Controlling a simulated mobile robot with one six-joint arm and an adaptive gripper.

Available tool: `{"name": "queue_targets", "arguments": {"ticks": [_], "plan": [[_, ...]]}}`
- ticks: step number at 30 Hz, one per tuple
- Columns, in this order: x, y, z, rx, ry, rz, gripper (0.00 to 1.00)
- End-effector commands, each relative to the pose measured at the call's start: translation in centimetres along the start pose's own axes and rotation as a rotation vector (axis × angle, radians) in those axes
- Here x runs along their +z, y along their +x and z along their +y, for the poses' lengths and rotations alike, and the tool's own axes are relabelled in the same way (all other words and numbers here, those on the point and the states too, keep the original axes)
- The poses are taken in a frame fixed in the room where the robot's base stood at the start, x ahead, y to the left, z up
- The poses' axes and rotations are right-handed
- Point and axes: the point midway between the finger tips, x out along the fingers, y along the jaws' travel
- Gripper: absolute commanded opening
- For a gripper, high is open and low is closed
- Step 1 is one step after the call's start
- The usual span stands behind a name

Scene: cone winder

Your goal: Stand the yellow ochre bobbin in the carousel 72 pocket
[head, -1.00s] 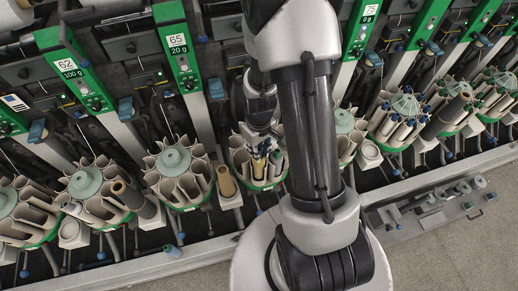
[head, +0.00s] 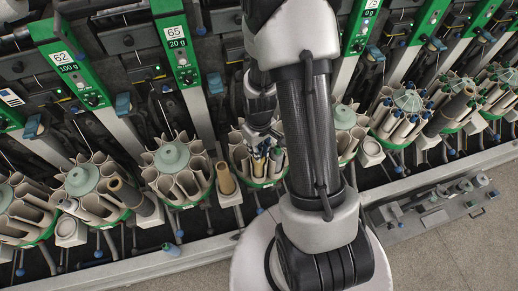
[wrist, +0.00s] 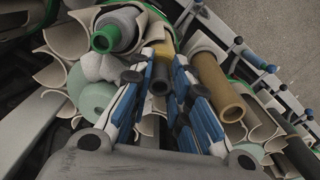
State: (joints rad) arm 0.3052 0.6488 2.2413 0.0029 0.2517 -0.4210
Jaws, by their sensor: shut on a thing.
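My gripper (head: 262,158) is shut on a yellow ochre bobbin (wrist: 161,74), a tube seen end-on between the blue-and-white fingers in the wrist view. In the head view the bobbin's pale tip (head: 258,167) shows below the fingers, over a green-rimmed carousel (head: 238,158). My arm covers much of this carousel and its number label, so I cannot tell whether it is 72. How deep the bobbin sits in a pocket is also unclear. A grey bobbin with a green end (wrist: 105,38) lies close to the fingers in the wrist view.
A separate tan tube (head: 226,178) stands in a holder left of the gripper, and also shows in the wrist view (wrist: 218,86). The carousel under label 65 (head: 172,157) is on the left. Other carousels (head: 408,101) crowd the right. A rail (head: 130,272) runs along the front.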

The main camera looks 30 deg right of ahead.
Motion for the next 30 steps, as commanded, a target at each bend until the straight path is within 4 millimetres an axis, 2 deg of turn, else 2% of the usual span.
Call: {"name": "queue_targets", "arguments": {"ticks": [15,25,26,30], "plan": [[0.0,1.4,0.0,0.000,0.000,0.000,0.00],[0.0,1.5,0.0,0.000,0.000,0.000,0.00],[0.0,1.5,0.0,0.000,0.000,0.000,0.19],[0.0,1.5,0.0,0.000,0.000,0.000,0.28]]}}
